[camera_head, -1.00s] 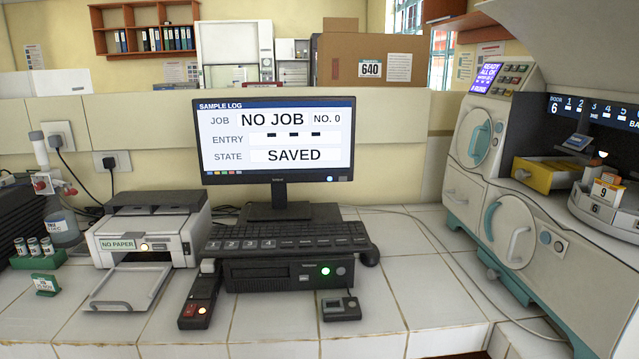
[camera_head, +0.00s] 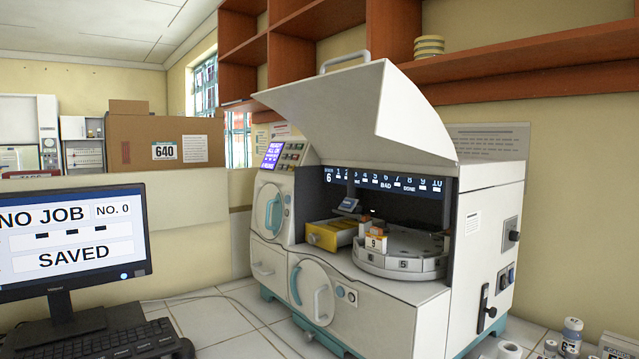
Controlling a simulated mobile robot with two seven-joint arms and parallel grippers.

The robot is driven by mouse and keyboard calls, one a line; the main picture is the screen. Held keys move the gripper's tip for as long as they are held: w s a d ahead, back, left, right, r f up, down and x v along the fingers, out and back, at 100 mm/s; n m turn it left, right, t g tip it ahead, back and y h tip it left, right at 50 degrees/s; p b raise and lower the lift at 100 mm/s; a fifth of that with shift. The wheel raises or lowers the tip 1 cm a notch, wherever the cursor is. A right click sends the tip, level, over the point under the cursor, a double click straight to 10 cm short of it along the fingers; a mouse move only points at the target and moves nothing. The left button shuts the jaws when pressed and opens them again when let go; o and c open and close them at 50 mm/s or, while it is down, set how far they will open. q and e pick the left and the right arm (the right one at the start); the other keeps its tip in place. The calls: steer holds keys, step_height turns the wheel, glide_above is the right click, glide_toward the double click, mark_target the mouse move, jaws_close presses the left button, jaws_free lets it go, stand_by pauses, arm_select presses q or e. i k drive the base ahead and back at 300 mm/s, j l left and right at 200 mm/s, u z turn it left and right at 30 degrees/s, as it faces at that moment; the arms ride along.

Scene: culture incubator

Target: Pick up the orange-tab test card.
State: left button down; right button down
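A small card with an orange top and the number 9 (camera_head: 376,242) stands upright at the left front of the grey round carousel (camera_head: 400,262) inside the open machine. I cannot tell for certain that it is the orange-tab test card. A yellow drawer or tray (camera_head: 322,237) sits just left of it. Neither of my grippers is in view.
The incubator machine (camera_head: 480,230) stands on the white tiled counter with its large lid (camera_head: 350,110) raised. A monitor (camera_head: 70,240) and keyboard (camera_head: 100,342) are at the left. Small bottles (camera_head: 571,335) stand at the lower right. Bare tiles (camera_head: 215,318) lie between keyboard and machine.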

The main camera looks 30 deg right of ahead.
mark_target(377, 242)
steer(key=z, duration=2.05)
steer(key=i+j+z, duration=0.1)
steer(key=j+z, duration=0.2)
steer(key=j, duration=1.1)
steer(key=i, duration=0.05)
